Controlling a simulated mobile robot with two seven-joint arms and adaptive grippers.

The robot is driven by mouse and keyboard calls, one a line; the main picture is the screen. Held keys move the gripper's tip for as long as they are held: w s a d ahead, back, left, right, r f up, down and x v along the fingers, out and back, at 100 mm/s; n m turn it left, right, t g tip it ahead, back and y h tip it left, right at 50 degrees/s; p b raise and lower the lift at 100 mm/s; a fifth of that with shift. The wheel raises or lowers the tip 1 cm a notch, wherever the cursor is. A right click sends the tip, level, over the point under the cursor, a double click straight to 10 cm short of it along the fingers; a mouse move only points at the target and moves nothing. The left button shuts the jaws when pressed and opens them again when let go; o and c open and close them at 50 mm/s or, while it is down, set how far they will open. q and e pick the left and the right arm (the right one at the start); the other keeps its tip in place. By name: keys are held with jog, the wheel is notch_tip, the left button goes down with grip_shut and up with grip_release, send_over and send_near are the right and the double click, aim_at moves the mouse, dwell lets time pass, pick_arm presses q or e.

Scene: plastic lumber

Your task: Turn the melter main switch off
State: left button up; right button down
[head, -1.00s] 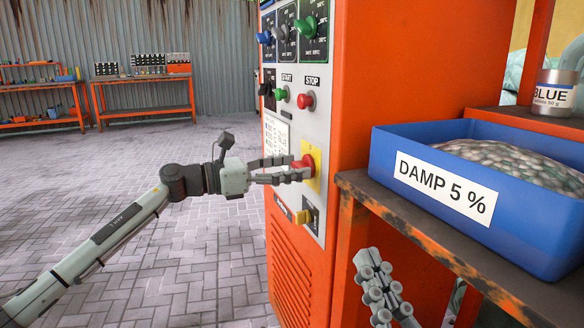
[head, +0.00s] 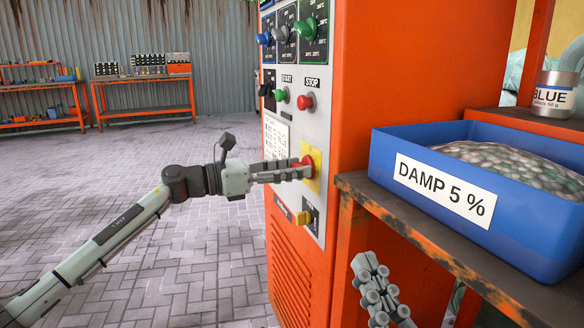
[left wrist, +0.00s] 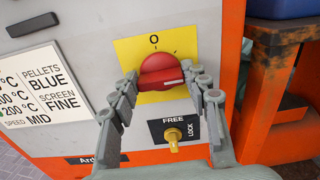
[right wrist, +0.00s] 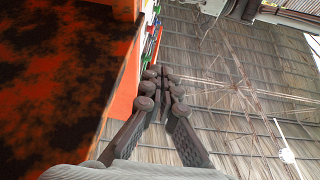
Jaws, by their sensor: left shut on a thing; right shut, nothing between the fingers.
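The melter (head: 365,120) is a tall orange cabinet with a grey control panel. Its red rotary main switch (left wrist: 160,72) sits on a yellow plate marked 0 at the top. The knob's white mark points to the right, away from the 0. My left gripper (head: 300,170) is at the switch, its fingers on either side of the red knob and shut on it. In the left wrist view the same fingers (left wrist: 164,80) flank the knob. My right gripper (head: 368,268) is low beneath the bench, shut and empty; its closed fingers show in the right wrist view (right wrist: 163,75).
A brass key lock (left wrist: 173,138) marked FREE and LOCK is below the switch. Green start (head: 281,94) and red stop (head: 305,102) buttons are above. A blue bin (head: 385,155) labelled DAMP 5 % stands on the rusty bench (head: 430,232) to the right. The floor at left is clear.

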jog(key=w+d+f+g+h+p, duration=0.1)
jog(key=d+f+g+h+p, duration=0.15)
jog(key=f+g, duration=0.4)
jog(key=d+f+g+h+p, duration=0.2)
jog(key=d+f+g+h, duration=0.15)
jog(key=f, duration=0.65)
jog(key=s+d+f+m+g+h+p, duration=0.1)
jog(key=s+d+f+g+h+p, duration=0.1)
jog(key=s+d+f+g, duration=0.4)
jog(key=s+d+f+m+g+h+p, duration=0.1)
jog(key=s+d+f+g+h, duration=0.1)
jog(key=s+d+f, duration=0.4)
pick_arm(q)
jog(key=shift+w+a+f+n+p, duration=0.15)
jog(key=shift+n+p, duration=1.75)
jog(key=shift+n, duration=2.55)
jog(key=shift+d+f+n+p, duration=0.1)
jog(key=shift+n+p, duration=1.75)
jog(key=shift+n, duration=2.6)
pick_arm(e)
notch_tip(320, 180, down, 16)
jog(key=s+d+g+y, duration=0.1)
jog(key=shift+r, duration=0.15)
pick_arm(q)
jog(key=o, duration=1.2)
jog(key=shift+c, duration=0.2)
